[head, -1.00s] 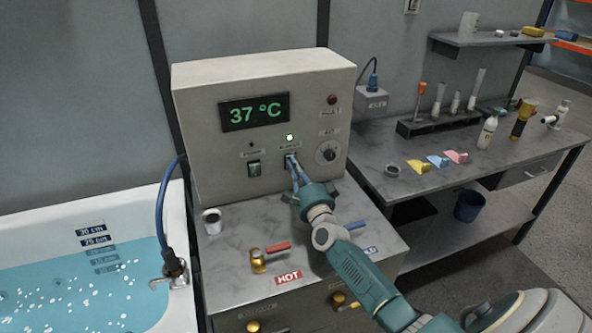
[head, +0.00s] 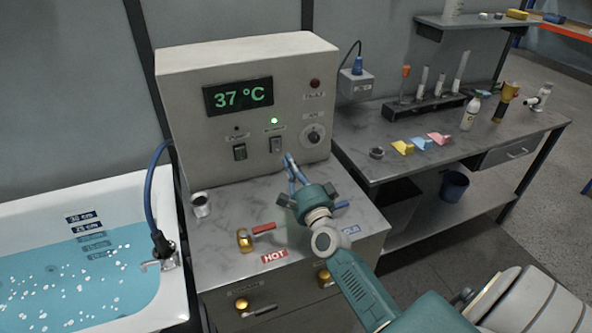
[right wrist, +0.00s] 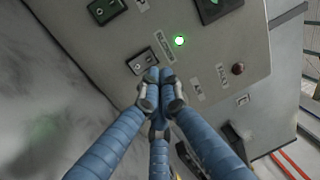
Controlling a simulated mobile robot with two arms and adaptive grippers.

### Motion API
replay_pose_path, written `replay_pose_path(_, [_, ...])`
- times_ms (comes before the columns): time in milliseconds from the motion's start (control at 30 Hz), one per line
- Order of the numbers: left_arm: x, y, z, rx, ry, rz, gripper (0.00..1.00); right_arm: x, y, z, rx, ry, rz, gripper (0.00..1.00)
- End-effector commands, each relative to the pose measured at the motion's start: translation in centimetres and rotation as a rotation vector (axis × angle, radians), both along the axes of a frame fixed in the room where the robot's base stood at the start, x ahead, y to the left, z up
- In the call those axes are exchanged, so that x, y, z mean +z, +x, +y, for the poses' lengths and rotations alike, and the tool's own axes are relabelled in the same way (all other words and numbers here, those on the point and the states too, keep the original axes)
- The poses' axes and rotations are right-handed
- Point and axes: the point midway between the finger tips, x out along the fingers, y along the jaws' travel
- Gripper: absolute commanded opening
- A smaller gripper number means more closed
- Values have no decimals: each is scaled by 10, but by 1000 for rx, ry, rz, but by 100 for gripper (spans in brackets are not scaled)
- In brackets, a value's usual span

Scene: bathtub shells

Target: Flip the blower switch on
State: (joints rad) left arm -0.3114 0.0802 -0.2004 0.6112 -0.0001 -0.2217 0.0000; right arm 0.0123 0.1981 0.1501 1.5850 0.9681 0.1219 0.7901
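The control box (head: 200,110) has two rocker switches below its green "37 °C" display. The right-hand one, the blower switch (head: 277,145), sits under a small green lamp (head: 274,121) that is lit. It also shows in the right wrist view (right wrist: 141,63), just beyond my fingertips. My right gripper (head: 289,159) is in front of and below this switch, its fingers closed together and empty. My left gripper is not in view.
The left-hand switch (head: 240,152) has a dark lamp above it. A knob (head: 314,134) is at right. A metal cup (head: 201,204) and red-handled valve (head: 257,232) are on the counter. The bathtub (head: 171,300) of water with white specks stands left; a workbench (head: 360,140) stands right.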

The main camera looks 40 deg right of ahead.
Motion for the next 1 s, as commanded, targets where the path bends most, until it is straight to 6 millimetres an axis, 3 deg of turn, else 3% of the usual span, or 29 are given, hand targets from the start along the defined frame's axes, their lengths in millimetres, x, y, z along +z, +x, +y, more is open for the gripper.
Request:
replay_pose_path(100, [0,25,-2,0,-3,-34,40,1,-20,4,-2,0,1,0])
replay_pose_path(200, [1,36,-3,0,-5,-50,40,3,-30,7,0,0,1,0])
replay_pose_path(567, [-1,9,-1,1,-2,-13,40,5,-36,8,-1,-1,1,0])
replay_pose_path(1000, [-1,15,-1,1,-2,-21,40,5,-36,8,0,-1,1,0])
